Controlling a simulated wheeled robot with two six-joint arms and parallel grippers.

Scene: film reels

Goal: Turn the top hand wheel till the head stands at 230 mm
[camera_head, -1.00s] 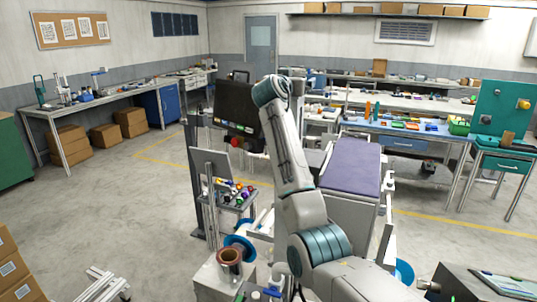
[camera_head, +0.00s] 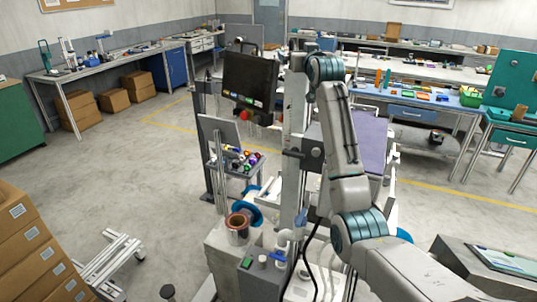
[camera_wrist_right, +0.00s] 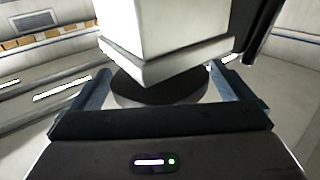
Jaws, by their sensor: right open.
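My right arm comes in from the lower right of the head view and reaches up beside a tall pale column (camera_head: 293,125). Its wrist is at the column's top. In the right wrist view, my right gripper (camera_wrist_right: 160,84) is open, with one finger on each side of a dark round disc (camera_wrist_right: 150,95), likely the top hand wheel. Whether the fingers touch it is unclear. The pale square column top (camera_wrist_right: 165,40) shows beyond the disc. A grey block with a dark knob (camera_head: 312,153), perhaps the head, sits partway up the column. No scale reading is legible. My left gripper is out of view.
A dark screen (camera_head: 250,78) stands left of the column. A copper-coloured reel (camera_head: 237,226) sits on a pale box in front. A grey machine with a purple top (camera_head: 365,140) stands behind my arm.

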